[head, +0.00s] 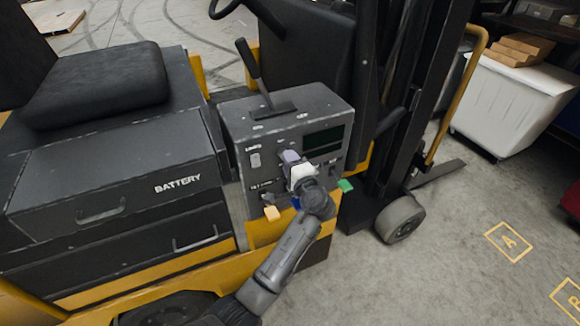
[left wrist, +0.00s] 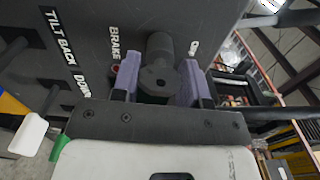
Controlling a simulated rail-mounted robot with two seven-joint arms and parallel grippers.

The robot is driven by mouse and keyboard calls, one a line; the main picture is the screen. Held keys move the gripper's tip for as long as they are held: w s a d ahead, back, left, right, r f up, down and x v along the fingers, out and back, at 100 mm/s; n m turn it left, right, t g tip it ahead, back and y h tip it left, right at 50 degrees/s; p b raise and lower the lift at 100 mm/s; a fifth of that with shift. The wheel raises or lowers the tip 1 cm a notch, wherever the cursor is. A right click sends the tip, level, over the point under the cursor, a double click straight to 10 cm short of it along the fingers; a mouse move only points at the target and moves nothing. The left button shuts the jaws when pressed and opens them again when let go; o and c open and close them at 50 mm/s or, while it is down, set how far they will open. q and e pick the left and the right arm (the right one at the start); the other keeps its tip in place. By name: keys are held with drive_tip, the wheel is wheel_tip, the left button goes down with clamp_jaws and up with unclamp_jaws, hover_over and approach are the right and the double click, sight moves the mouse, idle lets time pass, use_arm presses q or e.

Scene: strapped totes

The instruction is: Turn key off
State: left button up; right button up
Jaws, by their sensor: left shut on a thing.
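The forklift's dark control panel (head: 255,150) faces me beside the seat in the head view. My left gripper (head: 292,160) is up against the panel front, below its display, and covers the key there. In the left wrist view the key shows as a dark, round, stubby piece (left wrist: 158,62) standing out of the panel. The purple fingertips of my left gripper (left wrist: 158,88) sit on either side of it, shut on it. The key's turned position cannot be read. My right gripper is not in view.
A black lever (head: 250,60) rises from the panel top. The mast and a front wheel (head: 400,218) stand to the right. Open floor lies at the lower right, before a white bin (head: 510,105).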

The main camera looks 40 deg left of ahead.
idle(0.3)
use_arm(q)
drive_tip(key=o, duration=0.9)
drive_tip(key=shift+v, duration=6.95)
drive_tip(key=shift+s, duration=0.1)
